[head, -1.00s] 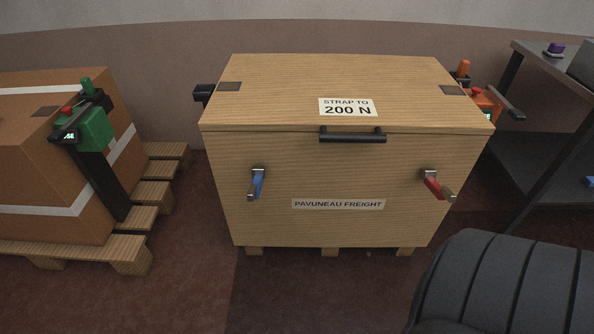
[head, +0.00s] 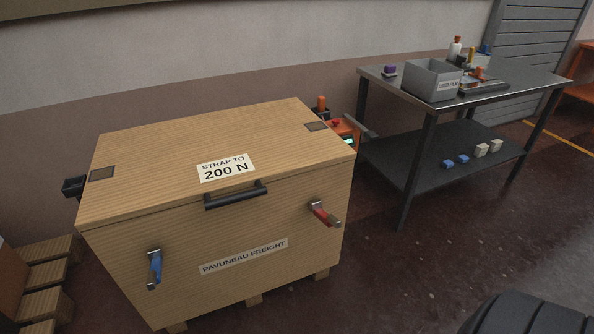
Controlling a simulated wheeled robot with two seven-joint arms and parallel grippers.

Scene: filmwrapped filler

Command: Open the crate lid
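The wooden crate (head: 200,262) stands in the left half of the head view. Its lid (head: 150,150) lies flat and closed on top. A black bar handle (head: 235,195) is on the lid's front edge. A blue-handled latch (head: 155,268) is at the left of the front face and a red-handled latch (head: 325,214) at the right. Both latch handles hang down against the face; I cannot tell whether they are fastened. Neither of my grippers is in view.
A metal workbench (head: 520,84) stands to the right, with a grey bin (head: 432,82) on top and small blocks on its shelf. An orange device (head: 343,127) sits behind the crate's right side. Wooden pallet slats (head: 42,275) are at left.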

